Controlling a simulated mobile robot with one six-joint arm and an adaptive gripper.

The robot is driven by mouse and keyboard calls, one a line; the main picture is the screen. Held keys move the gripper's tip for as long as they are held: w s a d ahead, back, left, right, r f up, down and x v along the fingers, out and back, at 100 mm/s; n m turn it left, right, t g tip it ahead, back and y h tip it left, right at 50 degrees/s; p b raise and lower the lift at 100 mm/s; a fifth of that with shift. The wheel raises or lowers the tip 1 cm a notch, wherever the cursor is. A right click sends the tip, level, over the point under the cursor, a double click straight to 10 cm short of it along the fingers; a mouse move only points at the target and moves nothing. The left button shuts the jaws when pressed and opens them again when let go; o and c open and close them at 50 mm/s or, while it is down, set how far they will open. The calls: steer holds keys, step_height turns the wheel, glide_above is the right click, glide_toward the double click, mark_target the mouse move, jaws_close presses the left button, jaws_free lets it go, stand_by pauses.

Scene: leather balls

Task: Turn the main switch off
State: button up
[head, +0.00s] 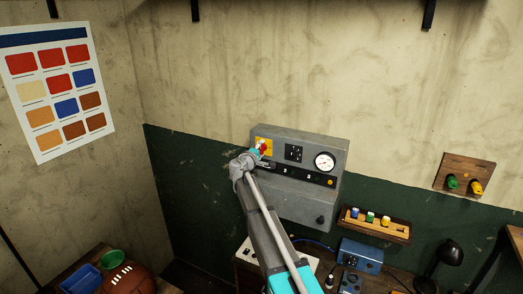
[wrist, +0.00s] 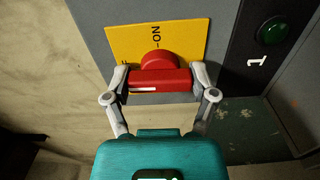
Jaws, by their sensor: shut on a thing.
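The main switch (wrist: 160,80) is a red rotary knob with a bar handle and a white mark near the left end of the bar. It sits on a yellow plate (wrist: 185,34) on the grey control box. "ON" is readable above the knob; a label at the left is mostly hidden. My gripper (wrist: 160,82) has its two fingers closed on the two ends of the red bar. In the head view, my gripper (head: 260,153) is at the upper left of the control box (head: 312,208), and the knob shows as a small red spot there.
A green button (wrist: 273,30) marked 1 is right of the switch. The box also carries a gauge (head: 324,162). Below stand a rack with coloured pegs (head: 376,225), a blue box (head: 360,254) and a black lamp (head: 450,252).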

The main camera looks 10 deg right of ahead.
steer(key=shift+n, duration=0.3)
steer(key=o, duration=1)
steer(key=shift+d, duration=0.1)
steer(key=shift+o, duration=0.2)
steer(key=shift+s, duration=0.1)
steer(key=v, duration=1.2)
